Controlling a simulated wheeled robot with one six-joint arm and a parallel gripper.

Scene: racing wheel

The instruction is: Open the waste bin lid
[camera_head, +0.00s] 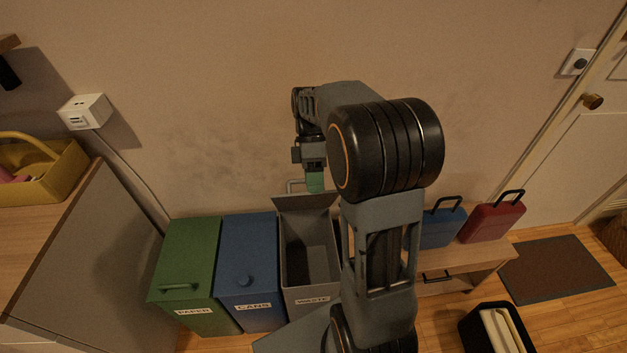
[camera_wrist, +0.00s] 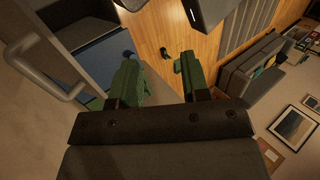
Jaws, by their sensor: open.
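The grey waste bin (camera_head: 311,281) with its "WASTE" label stands at the right end of the bin row. Its lid (camera_head: 303,207) is raised to a steep tilt at the back, and I can see into the bin's interior. The lid's bar handle (camera_head: 293,184) is near the top; a light bar handle (camera_wrist: 48,72) also shows at the left of the wrist view. My gripper (camera_head: 315,182), with green fingers, is just behind the raised lid's top edge. In the wrist view my gripper (camera_wrist: 157,66) is open, with nothing between its fingers; the handle is outside them.
A green paper bin (camera_head: 190,250) and a blue cans bin (camera_head: 249,255) stand closed to the left. A low bench (camera_head: 478,262) with a blue case (camera_head: 442,226) and a red case (camera_head: 492,222) is at the right. The wall is close behind the lid.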

